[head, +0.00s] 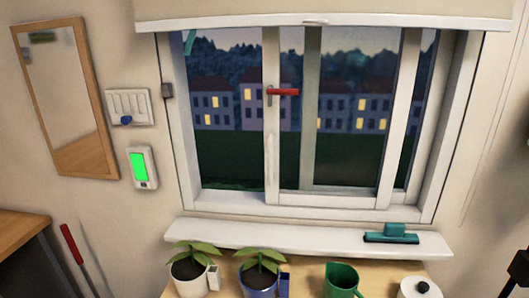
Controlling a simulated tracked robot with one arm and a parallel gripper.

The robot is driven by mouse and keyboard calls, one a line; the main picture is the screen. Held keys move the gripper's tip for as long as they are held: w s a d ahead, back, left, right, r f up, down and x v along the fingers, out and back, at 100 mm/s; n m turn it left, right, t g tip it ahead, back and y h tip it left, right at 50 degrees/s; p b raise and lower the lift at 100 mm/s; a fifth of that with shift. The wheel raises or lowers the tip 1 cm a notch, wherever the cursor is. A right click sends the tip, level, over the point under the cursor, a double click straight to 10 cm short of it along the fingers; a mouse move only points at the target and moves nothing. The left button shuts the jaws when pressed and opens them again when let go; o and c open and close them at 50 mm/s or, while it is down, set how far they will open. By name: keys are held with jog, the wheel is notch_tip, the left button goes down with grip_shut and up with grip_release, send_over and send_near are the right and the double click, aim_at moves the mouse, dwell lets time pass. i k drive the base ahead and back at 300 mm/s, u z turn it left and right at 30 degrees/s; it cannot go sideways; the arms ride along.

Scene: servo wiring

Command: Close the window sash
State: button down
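The window sash (271,150) is a white upright-framed panel in the middle of the window. A red handle (284,92) sticks out to the right from its left stile. The sash's right stile (402,110) stands apart from the right side of the white window frame (448,130), with a narrow strip of the outdoors between them. A greyish upright (311,110) shows behind the sash. To its left is a wide view outside; I cannot tell whether glass covers it. My gripper is not in view.
A white blind (330,14) hangs above. A sill (300,238) holds a teal squeegee (392,233). A wall panel (142,168) glows green.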

aim_at(411, 39)
jog(key=u, duration=0.2)
jog(key=i, duration=1)
jog(key=u, duration=0.15)
